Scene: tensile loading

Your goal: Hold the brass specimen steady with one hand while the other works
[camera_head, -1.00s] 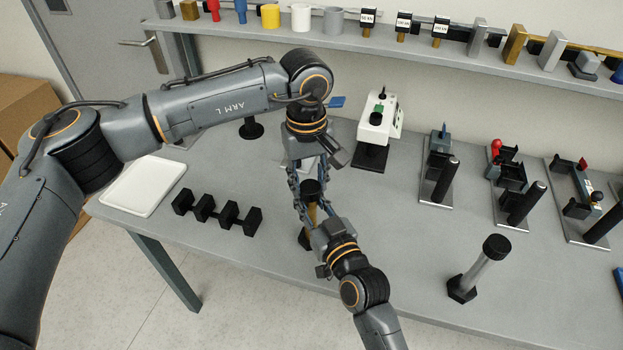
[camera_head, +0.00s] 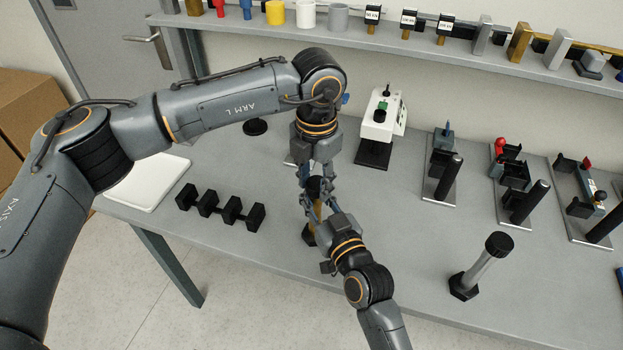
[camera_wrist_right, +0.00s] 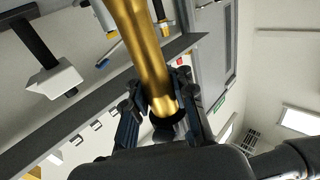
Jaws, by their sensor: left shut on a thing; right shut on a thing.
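The brass specimen (camera_head: 319,211) stands roughly upright with a black upper end (camera_head: 316,187) and a black foot on the table, left of the table's middle. My left gripper (camera_head: 311,190) comes down from above and is shut around its upper end. My right gripper (camera_head: 322,211) reaches in from the front and is shut on the brass shaft. In the right wrist view, the brass specimen (camera_wrist_right: 146,50) runs between the right fingers (camera_wrist_right: 160,108) to a dark end. The fingers hide parts of the specimen in the head view.
A black rack (camera_head: 220,208) stands left of the specimen, with a white tray (camera_head: 148,184) beyond it. A white device (camera_head: 380,120) stands behind. A grey post with black ends (camera_head: 482,266) and several fixtures (camera_head: 442,165) stand to the right. The table front between specimen and post is clear.

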